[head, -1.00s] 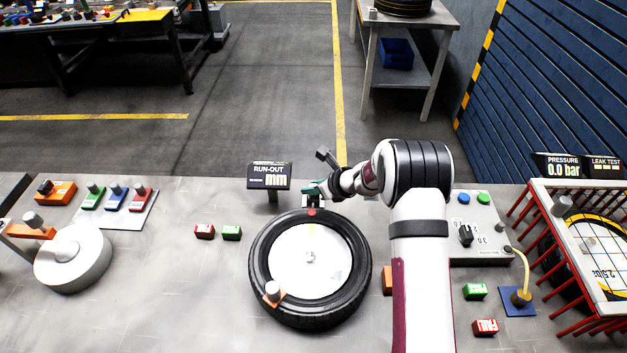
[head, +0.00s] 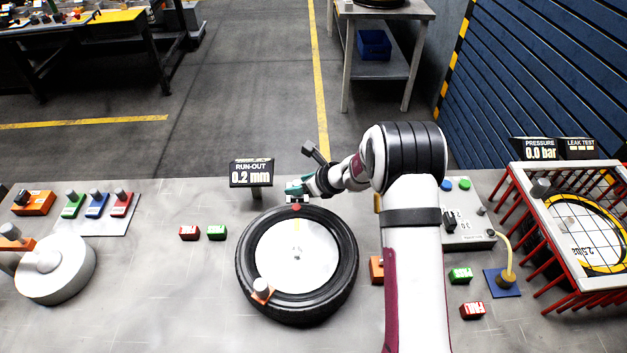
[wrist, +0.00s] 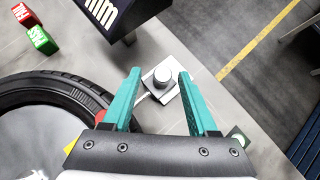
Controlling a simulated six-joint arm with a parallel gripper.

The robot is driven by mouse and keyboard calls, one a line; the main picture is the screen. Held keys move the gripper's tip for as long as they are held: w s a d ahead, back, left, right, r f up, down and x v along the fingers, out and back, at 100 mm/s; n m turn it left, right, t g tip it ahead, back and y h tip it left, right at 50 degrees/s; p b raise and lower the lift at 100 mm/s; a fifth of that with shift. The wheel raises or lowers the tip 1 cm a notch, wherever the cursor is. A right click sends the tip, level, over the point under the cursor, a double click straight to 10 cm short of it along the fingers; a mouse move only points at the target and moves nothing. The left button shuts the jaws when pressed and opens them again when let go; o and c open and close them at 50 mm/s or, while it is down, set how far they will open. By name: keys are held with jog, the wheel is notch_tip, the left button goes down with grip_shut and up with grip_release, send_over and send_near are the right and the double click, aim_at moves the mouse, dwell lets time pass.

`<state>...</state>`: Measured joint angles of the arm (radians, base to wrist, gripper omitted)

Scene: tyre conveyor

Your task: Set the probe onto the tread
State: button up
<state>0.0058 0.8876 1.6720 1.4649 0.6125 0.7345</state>
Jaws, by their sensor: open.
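The probe (wrist: 162,78) is a pale square base with a grey round knob. In the wrist view it stands between the fingertips of my gripper (wrist: 158,73), just beyond the tyre. A thin pale stem runs from it towards the tyre's tread (wrist: 75,93); its contact point is not clear. In the head view my teal gripper (head: 297,187) is at the tyre's far edge and largely hides the probe. The gripper is open, its fingers apart on either side of the knob. The black tyre (head: 345,270) lies flat, with a red mark (head: 296,207) at its far edge.
The run-out display (head: 251,172) stands behind the tyre, left of my gripper, and reads 0.2 mm. Red (head: 189,233) and green (head: 216,232) blocks lie left of the tyre. An orange clamp with a grey knob (head: 262,289) sits on its near-left edge. A red-barred cage (head: 525,215) stands right.

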jog(key=v, duration=1.4)
jog(key=shift+a, duration=0.1)
jog(key=s+a+r+n+g, duration=0.2)
jog(key=s+a+r+n, duration=0.15)
jog(key=s+n, duration=0.2)
jog(key=s+a+r+n+g, duration=0.1)
jog(key=s+a+r+n, duration=0.1)
jog(key=s+r+n, duration=0.35)
jog(key=s+d+f+n+g+h, duration=0.1)
jog(key=s+n, duration=0.4)
jog(key=s, duration=0.6)
jog(key=s+d+f+n+g+h, duration=0.1)
jog(key=s+d+n, duration=0.4)
jog(key=s, duration=0.7)
jog(key=g+h, duration=0.1)
jog(key=h, duration=0.1)
jog(key=shift+s+g+h, duration=0.25)
jog(key=shift+g+h, duration=0.05)
jog(key=shift+d, duration=0.15)
